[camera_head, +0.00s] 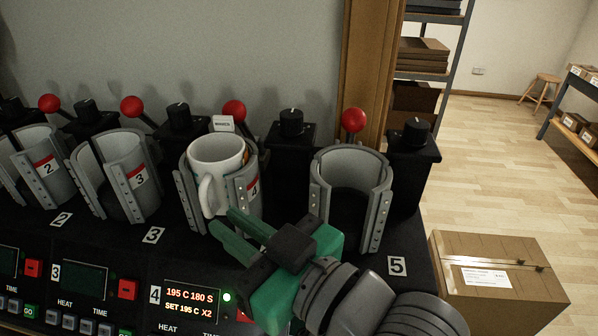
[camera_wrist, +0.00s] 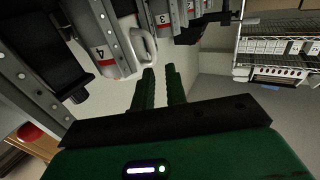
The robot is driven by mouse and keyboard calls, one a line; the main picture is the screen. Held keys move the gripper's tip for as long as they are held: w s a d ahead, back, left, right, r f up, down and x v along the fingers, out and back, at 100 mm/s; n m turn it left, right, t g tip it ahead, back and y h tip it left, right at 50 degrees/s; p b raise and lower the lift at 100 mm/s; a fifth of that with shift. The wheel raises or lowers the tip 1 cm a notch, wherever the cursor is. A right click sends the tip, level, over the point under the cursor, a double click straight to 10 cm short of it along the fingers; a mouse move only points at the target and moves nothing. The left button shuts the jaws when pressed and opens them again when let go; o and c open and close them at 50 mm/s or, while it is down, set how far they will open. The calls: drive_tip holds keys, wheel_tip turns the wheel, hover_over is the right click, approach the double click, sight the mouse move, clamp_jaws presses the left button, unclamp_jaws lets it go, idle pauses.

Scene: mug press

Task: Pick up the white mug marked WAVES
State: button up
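A white mug (camera_head: 215,158) stands upright inside the grey curved clamp (camera_head: 250,193) of press 4, its handle (camera_head: 207,194) toward the front. No WAVES marking is readable on its visible side. My green gripper (camera_head: 222,219) is in front of press 4, with its two fingers apart and nothing between them. The fingertips are close to the handle; I cannot tell if they touch it. In the wrist view the mug (camera_wrist: 121,57) and its handle are just beyond and left of the open fingers (camera_wrist: 159,69).
Clamps of press 3 (camera_head: 118,178) and press 5 (camera_head: 348,178) stand on either side, both empty. Red-knobbed levers (camera_head: 235,110) and black posts rise behind. A small white tag (camera_head: 223,123) is behind the mug. A control panel (camera_head: 190,304) lies in front; a cardboard box (camera_head: 500,285) is at right.

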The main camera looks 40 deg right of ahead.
sight(207, 205)
drive_tip(key=shift+w+d+f+p, duration=0.15)
drive_tip(key=shift+w+p, duration=0.35)
drive_tip(key=shift+w, duration=0.7)
drive_tip(key=w, duration=0.1)
drive_tip(key=w+p, duration=0.1)
drive_tip(key=w, duration=0.1)
drive_tip(key=w+p, duration=0.1)
drive_tip(key=shift+w+a+f, duration=0.15)
drive_tip(key=shift+w+a, duration=0.05)
drive_tip(key=shift+a, duration=0.1)
drive_tip(key=shift+w+f, duration=0.15)
drive_tip(key=shift+w, duration=0.2)
clamp_jaws()
